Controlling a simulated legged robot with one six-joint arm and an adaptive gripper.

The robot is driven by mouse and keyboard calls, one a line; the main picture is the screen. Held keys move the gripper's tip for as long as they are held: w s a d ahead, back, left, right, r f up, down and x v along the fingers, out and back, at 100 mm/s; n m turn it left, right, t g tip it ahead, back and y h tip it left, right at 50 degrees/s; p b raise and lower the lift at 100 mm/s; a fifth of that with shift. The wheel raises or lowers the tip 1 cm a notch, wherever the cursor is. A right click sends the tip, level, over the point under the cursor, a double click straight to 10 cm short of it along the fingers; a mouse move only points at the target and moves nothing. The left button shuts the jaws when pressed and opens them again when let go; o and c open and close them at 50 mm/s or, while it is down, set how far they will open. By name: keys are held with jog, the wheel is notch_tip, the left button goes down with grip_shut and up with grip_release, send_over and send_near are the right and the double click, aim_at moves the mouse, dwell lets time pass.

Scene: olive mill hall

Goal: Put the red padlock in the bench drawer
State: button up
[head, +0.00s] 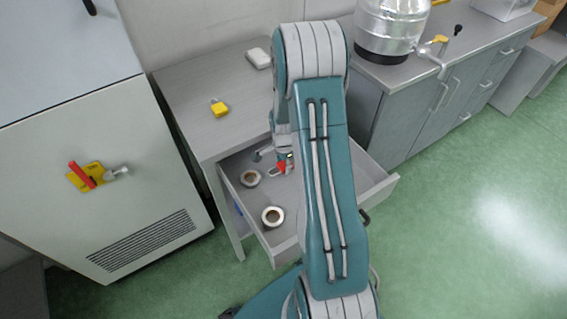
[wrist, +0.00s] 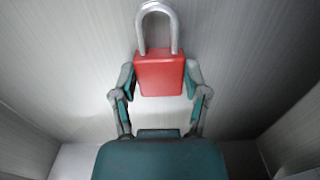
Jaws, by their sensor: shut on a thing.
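The red padlock (wrist: 160,75) is held between the two fingers of my gripper (wrist: 160,88) in the wrist view, its silver shackle pointing away from the palm. In the head view the padlock (head: 282,167) shows as a small red patch at my gripper (head: 272,160), partly hidden by my arm. The bench drawer (head: 247,223) is pulled open under the bench top, and the padlock is over or inside it. In the wrist view grey panels surround the padlock. I cannot tell whether it touches the drawer floor.
Two tape-like rolls (head: 272,216) (head: 250,178) lie in the drawer's left part. A yellow padlock (head: 219,108) and a white block (head: 258,58) lie on the bench top (head: 190,85). A grey cabinet (head: 130,170) stands left, and a metal drum (head: 390,30) stands right.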

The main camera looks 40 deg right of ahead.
aim_at(283, 165)
jog(key=o, duration=1.2)
jog(key=shift+o, duration=0.2)
notch_tip(283, 165, up, 12)
jog(key=s+a+r+n+t, duration=0.1)
jog(key=s+a+r+n, duration=0.1)
jog(key=a+r+n, duration=0.4)
jog(key=s+a+r+n+t, duration=0.1)
jog(key=s+a+r+n, duration=0.15)
jog(key=a+r, duration=0.45)
jog(key=s+a+r+n+t, duration=0.1)
jog(key=s+a+r+n, duration=0.2)
jog(key=s, duration=0.4)
jog(key=s+a+r+n+t, duration=0.2)
jog(key=s+a+r+n, duration=0.2)
jog(key=s+n, duration=0.3)
jog(key=shift+r+t, duration=0.3)
jog(key=shift+r, duration=0.6)
